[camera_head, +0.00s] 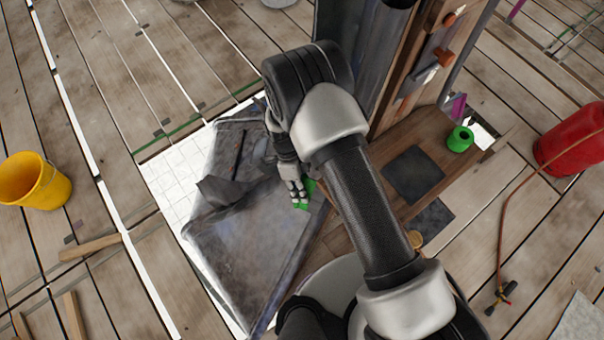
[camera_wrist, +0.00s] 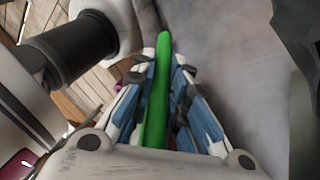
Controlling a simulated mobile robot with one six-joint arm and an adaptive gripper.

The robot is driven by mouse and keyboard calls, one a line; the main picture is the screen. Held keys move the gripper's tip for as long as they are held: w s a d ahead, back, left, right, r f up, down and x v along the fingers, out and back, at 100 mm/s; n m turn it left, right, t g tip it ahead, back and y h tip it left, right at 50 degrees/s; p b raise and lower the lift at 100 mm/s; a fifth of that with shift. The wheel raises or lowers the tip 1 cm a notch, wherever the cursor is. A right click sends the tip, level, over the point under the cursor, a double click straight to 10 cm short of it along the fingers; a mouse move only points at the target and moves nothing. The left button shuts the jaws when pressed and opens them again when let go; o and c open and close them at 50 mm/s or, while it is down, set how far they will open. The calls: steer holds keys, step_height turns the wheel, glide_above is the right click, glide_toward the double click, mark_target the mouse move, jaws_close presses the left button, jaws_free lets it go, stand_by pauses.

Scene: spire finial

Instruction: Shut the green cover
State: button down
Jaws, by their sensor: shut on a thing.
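A narrow green piece, which I take to be the edge of the green cover (camera_wrist: 157,95), stands between my gripper's fingers in the wrist view. My gripper (camera_wrist: 163,58) is shut on it, one finger on each side. In the head view the green cover (camera_head: 302,206) shows only as small patches around my gripper (camera_head: 298,193), beside the dark grey sheet-metal surface. My forearm and fingers hide most of that spot. I cannot tell how far open the cover is.
Grey metal sheets (camera_head: 240,250) lie left of my gripper. A wooden post with tools (camera_head: 425,75) rises at the upper right. A green roll (camera_head: 460,139) and a red cylinder (camera_head: 572,140) are right; a yellow bucket (camera_head: 35,182) is far left. Plank floor has gaps.

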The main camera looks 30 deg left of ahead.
steer(key=shift+w+a+f+m, duration=0.1)
steer(key=shift+w+m, duration=0.2)
steer(key=shift+m, duration=0.1)
steer(key=c, duration=1.6)
jaws_free()
steer(key=shift+o, duration=0.2)
steer(key=v, duration=1.2)
steer(key=shift+w, duration=0.2)
steer(key=shift+c, duration=0.5)
